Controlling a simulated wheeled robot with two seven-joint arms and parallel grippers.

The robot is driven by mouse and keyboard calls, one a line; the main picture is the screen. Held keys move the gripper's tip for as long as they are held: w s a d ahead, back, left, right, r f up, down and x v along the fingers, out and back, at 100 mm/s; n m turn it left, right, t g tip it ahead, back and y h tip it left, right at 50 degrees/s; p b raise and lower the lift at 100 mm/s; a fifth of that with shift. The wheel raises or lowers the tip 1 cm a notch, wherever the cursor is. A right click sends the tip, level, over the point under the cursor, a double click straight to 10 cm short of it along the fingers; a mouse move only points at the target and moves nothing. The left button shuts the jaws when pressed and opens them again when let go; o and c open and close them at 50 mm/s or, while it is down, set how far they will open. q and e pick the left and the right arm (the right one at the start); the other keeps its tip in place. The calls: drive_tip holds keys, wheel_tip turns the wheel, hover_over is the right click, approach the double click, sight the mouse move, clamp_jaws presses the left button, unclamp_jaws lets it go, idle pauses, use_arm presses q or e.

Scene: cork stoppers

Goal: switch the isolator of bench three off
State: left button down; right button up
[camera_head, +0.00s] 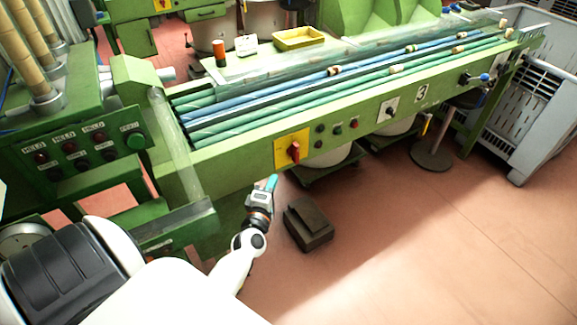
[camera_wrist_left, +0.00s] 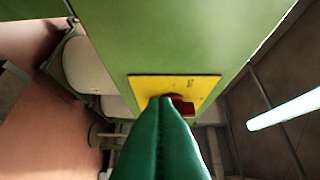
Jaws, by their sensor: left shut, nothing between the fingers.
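The isolator is a red rotary handle (camera_head: 294,152) on a yellow plate (camera_head: 283,145), on the green front panel of the bench marked 3 (camera_head: 422,93). My left gripper (camera_head: 272,183) is shut and empty, just below and left of the plate in the head view. In the left wrist view its green fingers (camera_wrist_left: 163,112) are together and point at the yellow plate (camera_wrist_left: 150,87). They hide part of the plate and part of the red handle (camera_wrist_left: 183,107). I cannot tell whether the fingers touch the handle. My right gripper is not in view.
Small buttons (camera_head: 337,129) and a white-plated switch (camera_head: 388,109) sit right of the isolator. A green control box (camera_head: 90,150) with lamps stands at the left. A dark block (camera_head: 308,222) lies on the floor. The floor at the lower right is clear.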

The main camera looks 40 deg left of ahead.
sight(293, 158)
use_arm(q)
drive_tip(key=w, duration=0.7)
drive_tip(key=shift+w+a, duration=0.1)
drive_tip(key=shift+w, duration=0.3)
drive_tip(key=shift+f+b, duration=0.25)
drive_tip(key=shift+b, duration=0.3)
drive_tip(key=shift+w+n+t+b, duration=0.1)
drive_tip(key=shift+n+t+b, duration=0.3)
drive_tip(key=shift+b, duration=0.6)
